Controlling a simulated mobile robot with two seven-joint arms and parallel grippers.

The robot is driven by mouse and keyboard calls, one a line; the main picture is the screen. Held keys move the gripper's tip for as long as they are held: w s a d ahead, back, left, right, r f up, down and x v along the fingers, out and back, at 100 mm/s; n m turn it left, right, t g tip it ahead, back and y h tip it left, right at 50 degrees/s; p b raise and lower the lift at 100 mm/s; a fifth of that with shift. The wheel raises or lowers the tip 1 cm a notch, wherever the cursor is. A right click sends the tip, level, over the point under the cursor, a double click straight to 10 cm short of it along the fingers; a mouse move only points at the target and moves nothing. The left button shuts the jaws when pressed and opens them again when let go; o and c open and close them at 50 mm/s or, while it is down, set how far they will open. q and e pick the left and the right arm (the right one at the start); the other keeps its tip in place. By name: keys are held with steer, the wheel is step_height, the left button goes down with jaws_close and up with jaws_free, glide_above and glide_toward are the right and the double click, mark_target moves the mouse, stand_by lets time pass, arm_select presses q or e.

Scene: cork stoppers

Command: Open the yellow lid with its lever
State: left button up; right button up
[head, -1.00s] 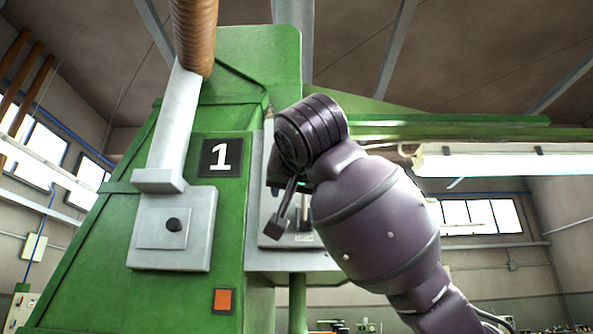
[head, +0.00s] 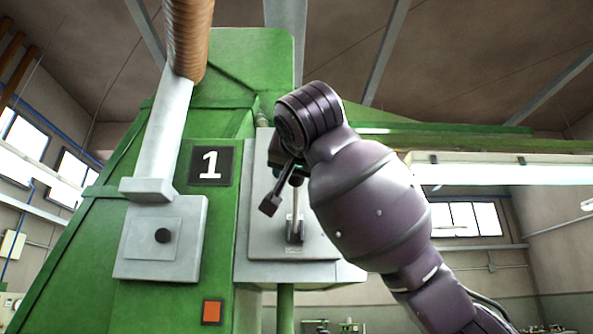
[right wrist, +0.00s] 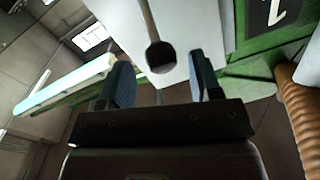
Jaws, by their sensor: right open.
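The lever (head: 296,206) is a thin pale rod with a dark knob. It stands upright from a dark slot on a grey plate on the green machine. My right gripper (head: 283,190) is open at the knob's height, one finger hanging left of the lever. In the right wrist view the knob (right wrist: 161,57) shows between and just beyond the open fingertips (right wrist: 160,72), apparently not gripped. No yellow lid is visible in either view. My left gripper is out of view.
The green machine (head: 100,230) carries a black "1" sign (head: 211,166), a grey box with a black knob (head: 162,236) and an orange square (head: 212,312). A brown hose (head: 187,40) runs down from above. My right arm covers part of the grey plate.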

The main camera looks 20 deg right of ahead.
mark_target(296, 186)
steer(key=shift+p+x, duration=0.4)
steer(key=shift+x, duration=1.15)
jaws_close()
